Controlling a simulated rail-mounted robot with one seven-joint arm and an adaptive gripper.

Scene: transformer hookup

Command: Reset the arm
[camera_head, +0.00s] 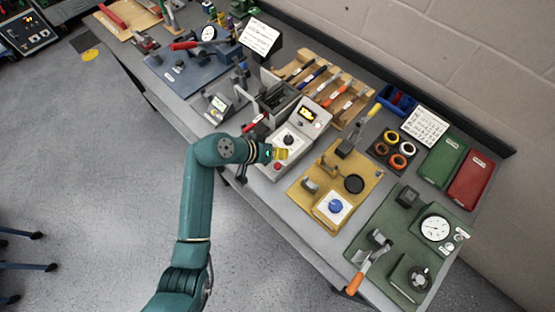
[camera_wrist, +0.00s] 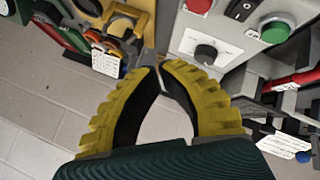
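My arm reaches up over the front edge of the workbench (camera_head: 262,215). My gripper (camera_head: 283,153), with yellow fingers, is beside the grey control box (camera_head: 304,133), which has a screen, a dark knob and a red button. In the wrist view, the ribbed yellow fingers of my gripper (camera_wrist: 160,68) curve together with their tips meeting or nearly so. Nothing shows between them. The control box (camera_wrist: 235,22) with its white dial, red button and green button is beyond the fingertips in that view.
A yellow fixture board (camera_head: 362,205) and a green board with a gauge (camera_head: 385,270) lie to the right. A rack of coloured-handled tools (camera_head: 335,85) stands behind the box. A blue board (camera_head: 185,70) lies to the left. The floor (camera_head: 100,180) at left is mostly clear.

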